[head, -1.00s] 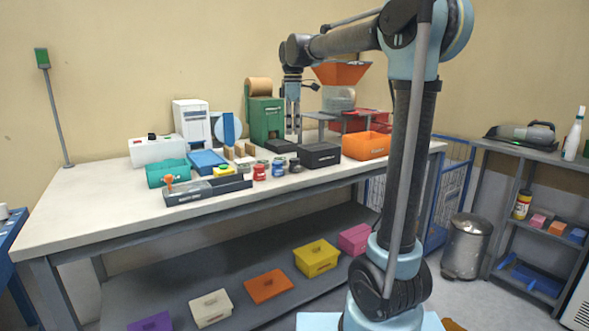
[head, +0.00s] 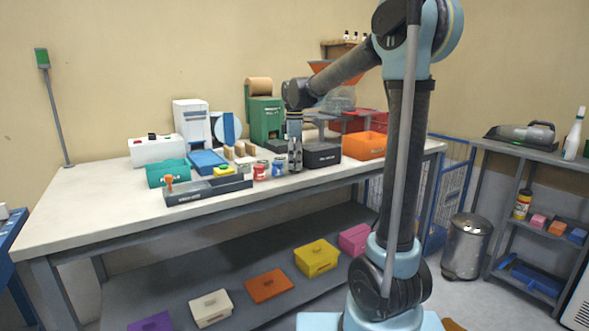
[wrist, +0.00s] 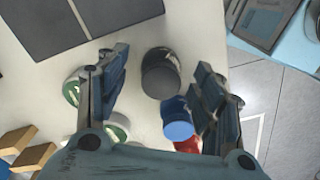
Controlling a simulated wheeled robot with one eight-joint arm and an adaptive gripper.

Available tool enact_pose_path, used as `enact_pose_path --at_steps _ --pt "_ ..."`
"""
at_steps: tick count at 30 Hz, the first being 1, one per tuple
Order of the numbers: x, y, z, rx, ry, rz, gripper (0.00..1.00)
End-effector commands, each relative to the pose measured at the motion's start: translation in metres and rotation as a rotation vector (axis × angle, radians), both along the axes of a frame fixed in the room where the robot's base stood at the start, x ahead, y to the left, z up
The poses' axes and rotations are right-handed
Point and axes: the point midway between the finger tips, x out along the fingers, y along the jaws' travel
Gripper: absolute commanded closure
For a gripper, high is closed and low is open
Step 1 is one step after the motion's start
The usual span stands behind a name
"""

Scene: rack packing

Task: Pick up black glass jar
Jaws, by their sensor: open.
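The black glass jar (wrist: 160,76) stands on the workbench, seen from above in the wrist view between my open fingers, near their tips. My gripper (wrist: 166,82) is open, with a finger on each side of the jar and no clear contact. In the head view my gripper (head: 295,168) points down over the row of jars and covers the black jar there. A blue-lidded jar (wrist: 177,122) stands close to the black jar, beside the right finger. A red jar (wrist: 188,146) is just past it.
White-and-green-lidded jars (wrist: 72,92) stand by the left finger. A black box (head: 322,155) and an orange bin (head: 365,146) stand to the right on the bench (head: 90,203). A dark tray (head: 207,192) lies to the left. The bench edge runs close to the jars.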

Motion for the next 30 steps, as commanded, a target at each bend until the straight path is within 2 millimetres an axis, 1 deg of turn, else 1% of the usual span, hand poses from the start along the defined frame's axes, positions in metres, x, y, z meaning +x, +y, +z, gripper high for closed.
enact_pose_path --at_steps 1,4,12,13,14,15,17,18,19,20,30 --pt "0.000 0.000 -0.006 0.000 0.000 0.000 0.39" --pt "0.000 0.000 -0.013 0.000 0.000 0.000 0.39" --pt "0.000 0.000 -0.016 0.000 0.000 0.001 0.39" --pt "0.000 0.000 -0.016 0.000 0.000 0.001 0.41" --pt "0.000 0.000 -0.016 0.000 0.000 0.001 0.48" --pt "0.000 0.000 -0.016 0.000 0.000 0.001 0.57" --pt "0.000 0.000 -0.016 0.000 0.000 0.001 0.71" --pt "0.000 0.000 -0.016 0.000 0.000 0.001 0.80" --pt "0.000 0.000 -0.016 0.000 0.000 0.001 0.86" --pt "0.000 0.000 -0.016 0.000 0.000 0.001 0.90" --pt "0.000 0.000 -0.013 0.000 0.000 0.001 0.90"
